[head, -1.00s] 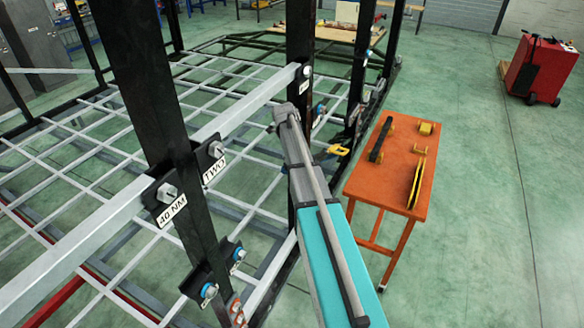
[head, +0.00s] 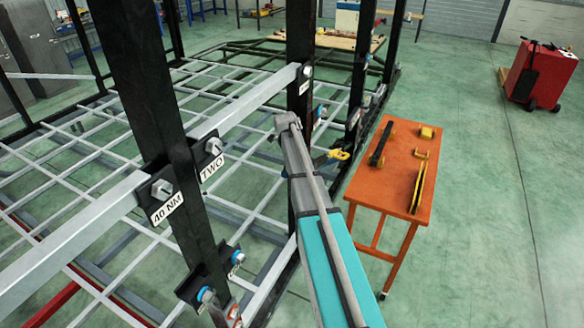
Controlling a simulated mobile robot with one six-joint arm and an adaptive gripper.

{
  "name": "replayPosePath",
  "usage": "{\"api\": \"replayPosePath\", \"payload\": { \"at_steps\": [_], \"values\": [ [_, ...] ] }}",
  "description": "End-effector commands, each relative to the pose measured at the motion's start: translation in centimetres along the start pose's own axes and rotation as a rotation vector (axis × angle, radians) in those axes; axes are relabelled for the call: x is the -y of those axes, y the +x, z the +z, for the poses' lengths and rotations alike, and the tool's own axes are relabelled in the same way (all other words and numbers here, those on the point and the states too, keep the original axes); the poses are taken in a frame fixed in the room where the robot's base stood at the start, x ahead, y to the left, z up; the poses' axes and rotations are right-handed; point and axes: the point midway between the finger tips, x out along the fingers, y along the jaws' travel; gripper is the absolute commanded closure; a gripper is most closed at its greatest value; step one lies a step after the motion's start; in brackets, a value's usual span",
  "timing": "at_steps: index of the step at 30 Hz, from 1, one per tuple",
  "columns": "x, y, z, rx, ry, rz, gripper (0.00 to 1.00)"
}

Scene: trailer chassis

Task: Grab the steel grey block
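I cannot make out a steel grey block in the head view. The orange table (head: 398,198) holds a dark bar (head: 380,143), a small yellow block (head: 427,132), a small yellow bracket (head: 421,154) and a long, thin yellow piece (head: 418,187). My teal and grey arm reaches up the middle of the view, just left of the table. My gripper cannot be made out; the far part of the arm is hidden. A small yellow piece (head: 339,155) shows just right of the arm, and I cannot tell what it belongs to.
The chassis frame with black posts (head: 140,80) and a grey grid fills the left, close to my arm. Its plates read "40 NM" (head: 166,210) and "TWO" (head: 212,168). A red cart (head: 538,75) stands far right. Green floor (head: 490,220) is clear right of the table.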

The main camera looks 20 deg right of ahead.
Motion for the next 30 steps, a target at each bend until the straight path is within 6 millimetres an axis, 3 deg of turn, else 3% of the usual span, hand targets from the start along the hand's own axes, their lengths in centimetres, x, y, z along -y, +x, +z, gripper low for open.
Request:
{"api": "replayPosePath", "payload": {
  "at_steps": [3, 13, 23, 24, 30],
  "values": [
    [0.0, 0.0, 0.0, 0.0, 0.0, 0.0, 0.17],
    [0.0, 0.0, 0.0, 0.0, 0.0, 0.0, 0.76],
    [-0.1, -0.1, 0.0, 0.0, 0.0, 0.0, 0.77],
    [-0.1, -0.2, 0.0, 0.0, 0.0, 0.0, 0.82],
    [-0.3, -1.1, -0.2, 0.0, 0.0, 0.0, 0.86]
  ]
}}
